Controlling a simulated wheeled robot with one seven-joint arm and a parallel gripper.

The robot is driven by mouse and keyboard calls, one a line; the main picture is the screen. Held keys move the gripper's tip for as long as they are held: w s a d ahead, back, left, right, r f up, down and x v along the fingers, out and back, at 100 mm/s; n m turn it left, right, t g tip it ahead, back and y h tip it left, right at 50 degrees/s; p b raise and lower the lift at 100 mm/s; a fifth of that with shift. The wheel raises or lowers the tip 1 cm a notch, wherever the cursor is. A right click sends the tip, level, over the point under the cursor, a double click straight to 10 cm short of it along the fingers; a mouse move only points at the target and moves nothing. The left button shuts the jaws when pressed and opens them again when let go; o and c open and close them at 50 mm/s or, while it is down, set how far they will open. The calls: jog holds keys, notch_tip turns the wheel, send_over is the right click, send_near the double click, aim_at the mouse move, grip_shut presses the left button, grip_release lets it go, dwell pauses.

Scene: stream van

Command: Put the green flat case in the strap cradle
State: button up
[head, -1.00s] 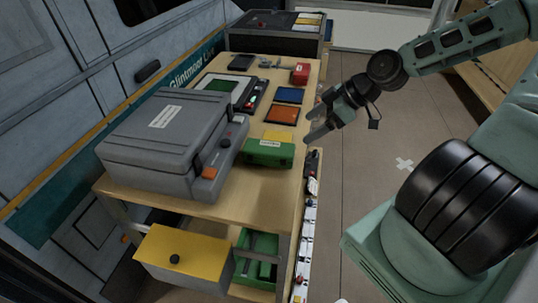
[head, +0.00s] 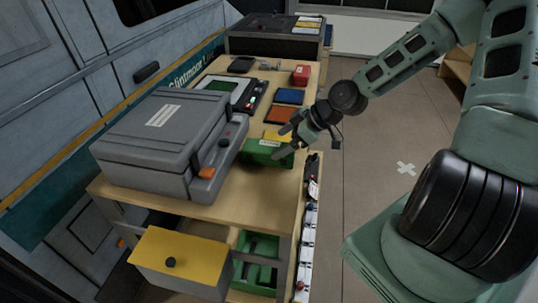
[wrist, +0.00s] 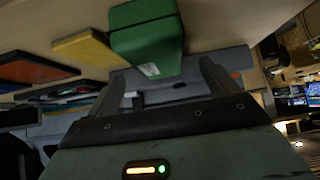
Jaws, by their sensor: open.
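A green case (head: 262,159), box-like with a pale label, lies on the wooden table near its right edge. It is partly hidden by my gripper in the head view. My gripper (head: 283,142) is open and empty over the right end of the green case. In the wrist view the green case (wrist: 147,38) lies just beyond the fingertips of my gripper (wrist: 165,82), not between them. I cannot tell which thing is the strap cradle.
A large grey case (head: 160,140) stands left of the green case. Yellow (head: 276,134), orange (head: 281,115) and blue (head: 290,96) flat cases lie behind it. A red block (head: 301,75) stands farther back. Below are a yellow-topped box (head: 180,262) and a green bin (head: 256,279).

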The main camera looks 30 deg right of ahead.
aim_at(270, 146)
jog(key=shift+w+x, duration=0.2)
jog(key=shift+x, duration=2.55)
jog(key=shift+r, duration=0.25)
jog(key=c, duration=1.4)
notch_tip(270, 146, up, 10)
jog(key=shift+p, duration=0.5)
